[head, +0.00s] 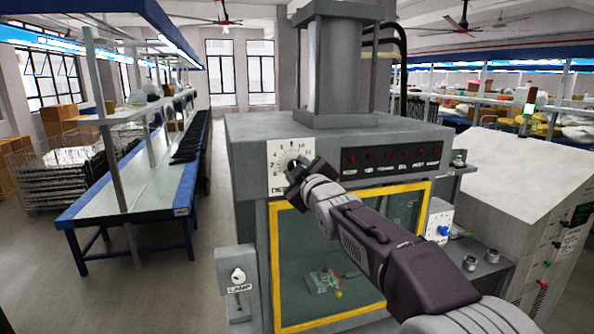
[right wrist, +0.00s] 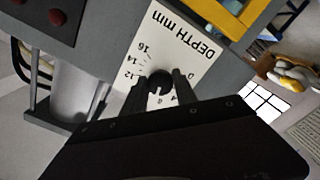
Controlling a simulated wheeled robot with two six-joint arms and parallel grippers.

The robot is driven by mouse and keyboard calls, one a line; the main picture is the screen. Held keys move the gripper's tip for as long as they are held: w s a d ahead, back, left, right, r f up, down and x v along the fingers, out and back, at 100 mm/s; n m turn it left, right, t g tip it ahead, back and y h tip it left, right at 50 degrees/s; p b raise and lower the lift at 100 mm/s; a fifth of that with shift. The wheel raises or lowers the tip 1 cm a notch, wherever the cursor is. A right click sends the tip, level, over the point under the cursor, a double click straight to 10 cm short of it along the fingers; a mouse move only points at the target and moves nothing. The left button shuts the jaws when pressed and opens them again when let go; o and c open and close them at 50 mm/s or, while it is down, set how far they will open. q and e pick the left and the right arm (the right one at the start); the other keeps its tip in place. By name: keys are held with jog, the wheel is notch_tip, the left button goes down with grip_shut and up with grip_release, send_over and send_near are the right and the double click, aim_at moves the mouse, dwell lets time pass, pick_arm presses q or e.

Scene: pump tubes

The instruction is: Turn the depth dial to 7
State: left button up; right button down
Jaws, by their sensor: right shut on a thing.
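The depth dial's white scale plate (head: 281,156) is on the upper left front of the grey machine in the head view. In the right wrist view the plate (right wrist: 180,45) reads "DEPTH mm" with numbers around a black knob (right wrist: 160,80). My right gripper (head: 295,167) is at the dial. In the right wrist view its two fingers (right wrist: 159,88) are on either side of the knob, shut on it. The fingers cover part of the scale, so the exact setting cannot be read. My left gripper does not show.
A row of dark red buttons (head: 392,158) is right of the dial. Below is a yellow-framed window (head: 274,270). A lamp switch box (head: 238,275) sits at lower left, and a blue knob (head: 443,230) is at right. A blue-edged bench (head: 130,185) stands left.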

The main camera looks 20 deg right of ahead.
jog(key=c, duration=1)
grip_release()
jog(key=shift+o, duration=0.2)
jog(key=s+b, duration=0.1)
jog(key=s, duration=0.8)
jog(key=shift+d+b, duration=0.2)
jog(key=shift+b, duration=0.1)
jog(key=shift+w+f, duration=0.1)
